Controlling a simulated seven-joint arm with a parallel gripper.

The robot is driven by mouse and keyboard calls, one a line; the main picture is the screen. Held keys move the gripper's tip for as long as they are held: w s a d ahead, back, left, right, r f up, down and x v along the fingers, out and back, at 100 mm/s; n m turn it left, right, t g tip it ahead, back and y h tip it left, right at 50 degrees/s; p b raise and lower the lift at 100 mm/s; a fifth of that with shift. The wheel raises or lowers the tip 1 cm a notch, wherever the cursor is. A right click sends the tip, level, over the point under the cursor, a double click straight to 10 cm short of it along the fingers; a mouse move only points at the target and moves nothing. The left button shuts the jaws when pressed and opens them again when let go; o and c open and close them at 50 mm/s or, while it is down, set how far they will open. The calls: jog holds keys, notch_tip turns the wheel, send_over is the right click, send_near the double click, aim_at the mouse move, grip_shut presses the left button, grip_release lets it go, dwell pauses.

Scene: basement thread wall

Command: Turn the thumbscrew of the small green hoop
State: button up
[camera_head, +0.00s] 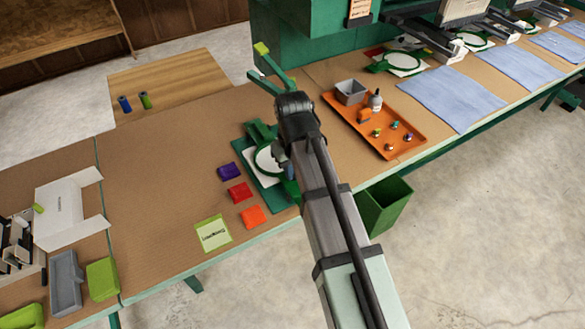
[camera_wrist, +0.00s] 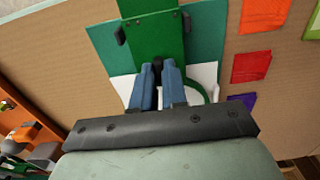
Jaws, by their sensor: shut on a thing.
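The small green hoop (camera_head: 268,160) holds white cloth and lies on a teal mat (camera_head: 277,198), mostly hidden by my arm in the head view. In the wrist view, part of its green ring (camera_wrist: 207,89) shows right of my fingers, with a green clamp (camera_wrist: 155,30) above. The dark thumbscrew (camera_wrist: 157,66) stands between my blue fingertips. My gripper (camera_wrist: 158,72) is shut on it, with one finger on each side. In the head view, little of the fingers shows beside the hoop.
Purple (camera_head: 229,171), red (camera_head: 239,192) and orange (camera_head: 253,216) packets lie left of the mat, near a lime card (camera_head: 213,234). An orange tray (camera_head: 408,146) with a grey box and small items is at right. A green bin (camera_head: 386,203) stands below the bench edge.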

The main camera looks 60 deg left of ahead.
grip_shut()
